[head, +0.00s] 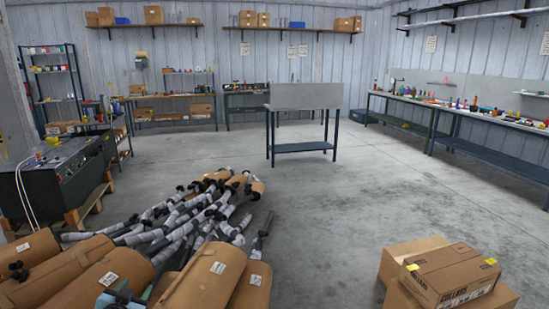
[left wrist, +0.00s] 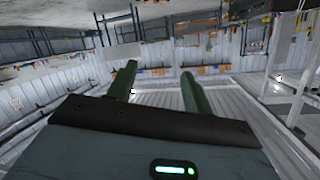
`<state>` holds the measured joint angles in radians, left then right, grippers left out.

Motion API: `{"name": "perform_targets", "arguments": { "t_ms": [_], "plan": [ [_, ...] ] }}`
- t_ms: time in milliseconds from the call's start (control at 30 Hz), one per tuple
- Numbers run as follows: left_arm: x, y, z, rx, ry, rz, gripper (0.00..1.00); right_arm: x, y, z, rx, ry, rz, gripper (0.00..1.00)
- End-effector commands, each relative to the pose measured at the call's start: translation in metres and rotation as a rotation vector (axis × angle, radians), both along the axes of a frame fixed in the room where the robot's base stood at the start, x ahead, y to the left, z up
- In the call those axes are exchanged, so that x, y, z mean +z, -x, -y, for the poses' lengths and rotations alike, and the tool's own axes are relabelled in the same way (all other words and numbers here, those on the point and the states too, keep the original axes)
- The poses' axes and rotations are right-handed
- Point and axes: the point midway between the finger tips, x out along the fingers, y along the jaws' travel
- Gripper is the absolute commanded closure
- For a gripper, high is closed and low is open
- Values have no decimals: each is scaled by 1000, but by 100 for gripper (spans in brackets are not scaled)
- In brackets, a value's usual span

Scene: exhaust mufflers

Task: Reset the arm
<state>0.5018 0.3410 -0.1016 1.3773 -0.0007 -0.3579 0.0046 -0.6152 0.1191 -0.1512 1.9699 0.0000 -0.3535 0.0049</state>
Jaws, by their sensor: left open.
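My left gripper (head: 122,296) shows at the bottom edge of the head view, low and left, in front of the brown wrapped mufflers (head: 205,282). Only a small dark and teal part of it shows there. In the left wrist view its two green fingers (left wrist: 157,79) stand well apart with nothing between them. That view looks out over the room tilted or upside down, with shelves and wall panels behind the fingers. I cannot tell whether the gripper touches the mufflers. My right gripper is in neither view.
Grey exhaust pipes (head: 190,218) lie heaped beyond the mufflers. Cardboard boxes (head: 450,275) stand at the lower right. A black machine (head: 60,180) is at left. A table with an upright panel (head: 305,97) stands mid-room; the floor (head: 350,200) before it is clear.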

Motion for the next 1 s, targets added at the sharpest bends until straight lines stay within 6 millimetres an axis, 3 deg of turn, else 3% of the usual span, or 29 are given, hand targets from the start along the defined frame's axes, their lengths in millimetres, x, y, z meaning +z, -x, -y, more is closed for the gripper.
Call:
{"name": "perform_targets", "arguments": {
  "t_ms": [33,267,367,600,800,1000],
  "plan": [
    [-19,14,9,-12,9,-26,49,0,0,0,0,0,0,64],
    [-80,75,45,-54,48,-114,49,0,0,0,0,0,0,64],
    [-110,115,64,-75,74,-165,49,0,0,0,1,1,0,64],
    [-169,236,114,-112,162,-308,49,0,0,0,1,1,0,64],
    [-191,339,149,-118,243,-422,49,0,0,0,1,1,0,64],
    [-191,414,170,-107,305,-505,49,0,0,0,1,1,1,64]
  ]
}}
